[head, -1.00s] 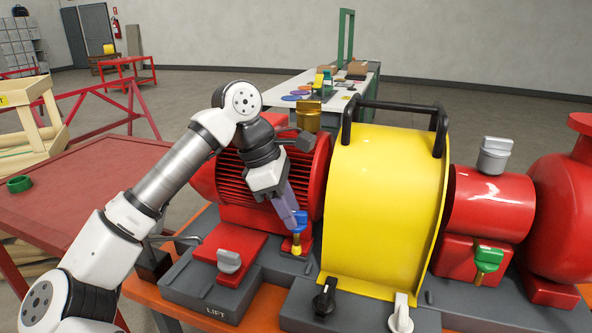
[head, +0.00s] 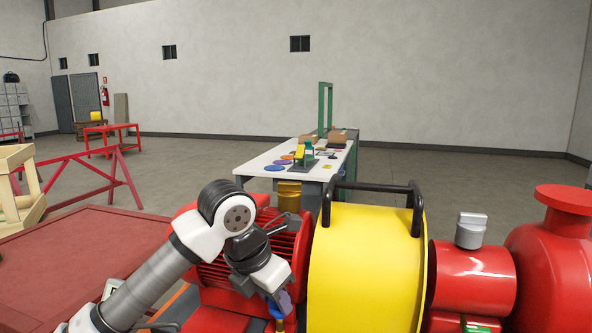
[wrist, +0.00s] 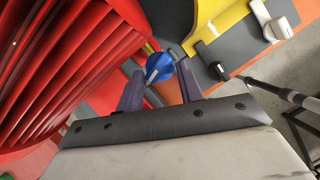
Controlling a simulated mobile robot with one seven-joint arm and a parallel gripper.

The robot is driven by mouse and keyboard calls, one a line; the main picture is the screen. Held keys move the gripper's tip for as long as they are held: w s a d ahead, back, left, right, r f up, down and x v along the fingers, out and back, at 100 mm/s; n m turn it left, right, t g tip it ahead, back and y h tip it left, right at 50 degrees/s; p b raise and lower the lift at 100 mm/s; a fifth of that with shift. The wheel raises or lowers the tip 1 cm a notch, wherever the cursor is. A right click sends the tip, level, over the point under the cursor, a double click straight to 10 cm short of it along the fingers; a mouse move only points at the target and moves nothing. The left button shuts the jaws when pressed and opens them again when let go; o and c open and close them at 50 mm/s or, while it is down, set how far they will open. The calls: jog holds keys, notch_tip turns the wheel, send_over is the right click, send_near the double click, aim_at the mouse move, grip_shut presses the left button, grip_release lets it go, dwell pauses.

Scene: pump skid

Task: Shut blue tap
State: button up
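The blue tap (wrist: 160,68) shows in the wrist view as a round blue knob with a pale bar across it. It lies between the two purple fingertips of my gripper (wrist: 159,72). The fingers stand apart, with a gap visible beside the knob, so my gripper is open around or just above the tap. In the head view the blue tap (head: 274,310) is low in the picture, partly hidden by my gripper (head: 283,302). I cannot tell whether a finger touches it.
The red finned motor (wrist: 60,70) is close on the left. The yellow guard (head: 365,270) stands to the right. A black knob (wrist: 217,69) and a white knob (wrist: 272,25) sit right of the tap in the wrist view.

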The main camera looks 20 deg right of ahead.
jog(key=n+p, duration=0.1)
jog(key=n+t+y+p, duration=0.1)
jog(key=n+p, duration=0.3)
jog(key=shift+s+d+r+t, duration=0.2)
jog(key=shift+s+r+t, duration=0.1)
jog(key=shift+s, duration=0.05)
jog(key=b+v, duration=0.3)
jog(key=v, duration=1)
jog(key=s+d+r+m+g+h, duration=0.35)
jog(key=s+d+r+h, duration=0.2)
jog(key=s+h, duration=0.2)
jog(key=s+a+r+m+g+h+p, duration=0.1)
jog(key=s+a+r+m+g+h, duration=0.3)
jog(key=s+r+h, duration=0.3)
jog(key=shift+s+a+r+m, duration=0.55)
jog(key=shift+s+a+r, duration=0.1)
jog(key=shift+s+r, duration=0.25)
jog(key=shift+w, duration=0.1)
